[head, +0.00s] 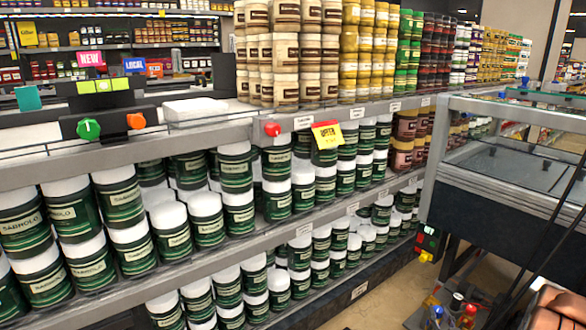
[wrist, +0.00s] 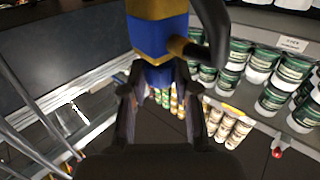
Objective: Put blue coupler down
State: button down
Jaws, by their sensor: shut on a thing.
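The blue coupler (wrist: 153,37) is in the wrist view at the top centre, a blue body with yellow-brass sections and a brass side fitting. A thick black curved part (wrist: 213,25) stands beside the fitting. My gripper (wrist: 155,78) is shut on the coupler's lower part, one dark finger on each side. The fingers hide part of the grip. I cannot make out the coupler or my gripper for certain in the head view.
Shelves (head: 225,120) hold rows of green and white jars. A black unit (head: 100,122) with green and orange knobs sits on the upper shelf. A glass-topped case (head: 515,150) stands at right. Coloured fittings (head: 455,310) show low right. Some tan floor (head: 385,310) is clear.

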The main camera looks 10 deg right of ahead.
jog(key=w+a+r+y, duration=0.1)
jog(key=w+a+r, duration=1.1)
jog(key=w+r, duration=0.4)
jog(key=w+a+r+n+y, duration=0.1)
jog(key=w+a+r, duration=0.1)
jog(key=a+r, duration=0.35)
jog(key=w+a+r+n+y, duration=0.1)
jog(key=w+a+r, duration=0.15)
jog(key=a, duration=0.65)
jog(key=w+a+r+n+y, duration=0.1)
jog(key=w+a+r, duration=0.1)
jog(key=a+r, duration=0.45)
notch_tip(320, 180, up, 33)
jog(key=p, duration=3.4)
jog(key=shift+a+t+p, duration=0.3)
jog(key=shift+a+p, duration=0.05)
jog(key=shift+p, duration=0.05)
